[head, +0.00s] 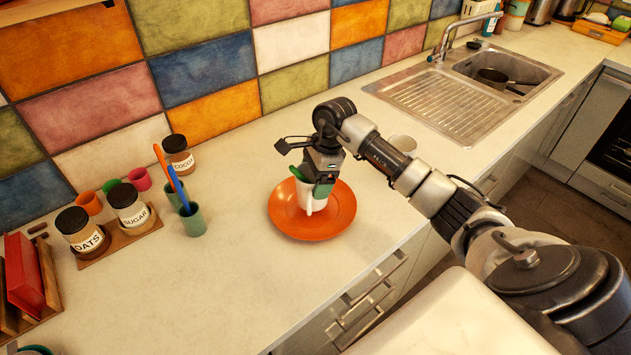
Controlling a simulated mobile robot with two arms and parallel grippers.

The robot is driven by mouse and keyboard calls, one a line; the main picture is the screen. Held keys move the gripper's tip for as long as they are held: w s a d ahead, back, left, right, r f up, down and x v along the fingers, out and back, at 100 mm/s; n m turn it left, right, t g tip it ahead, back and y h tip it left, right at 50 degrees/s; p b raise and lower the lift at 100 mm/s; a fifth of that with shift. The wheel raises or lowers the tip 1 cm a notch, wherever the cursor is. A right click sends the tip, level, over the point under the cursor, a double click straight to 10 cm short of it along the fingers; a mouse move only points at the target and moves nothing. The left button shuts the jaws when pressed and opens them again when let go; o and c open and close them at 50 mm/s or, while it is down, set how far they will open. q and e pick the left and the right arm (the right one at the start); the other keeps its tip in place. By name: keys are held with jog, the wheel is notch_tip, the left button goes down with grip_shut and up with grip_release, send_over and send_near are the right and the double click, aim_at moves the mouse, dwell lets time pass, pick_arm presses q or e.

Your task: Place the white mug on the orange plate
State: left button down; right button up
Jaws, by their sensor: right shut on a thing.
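The orange plate (283,219) lies on the worktop near the middle of the head view. The white mug (310,199) is upright over the plate's middle. I cannot tell whether its base touches the plate. My right gripper (318,180) comes down from above and is shut on the mug, hiding part of its rim and side. My left gripper is not in view.
Jars marked oats (83,231) and sugar (128,205) stand on a wooden board at left, near a green cup (192,220) with utensils. A pale cup (402,143) stands behind my right arm. The sink (500,72) is at upper right.

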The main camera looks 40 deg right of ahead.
notch_tip(320, 180, down, 2)
jog(key=shift+p, duration=0.3)
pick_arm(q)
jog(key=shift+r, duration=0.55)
pick_arm(e)
jog(key=shift+f, duration=0.1)
jog(key=shift+f+b, duration=0.2)
jog(key=shift+b, duration=0.1)
jog(key=o, duration=1.1)
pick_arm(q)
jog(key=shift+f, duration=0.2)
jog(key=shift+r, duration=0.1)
pick_arm(e)
jog(key=shift+r, duration=0.15)
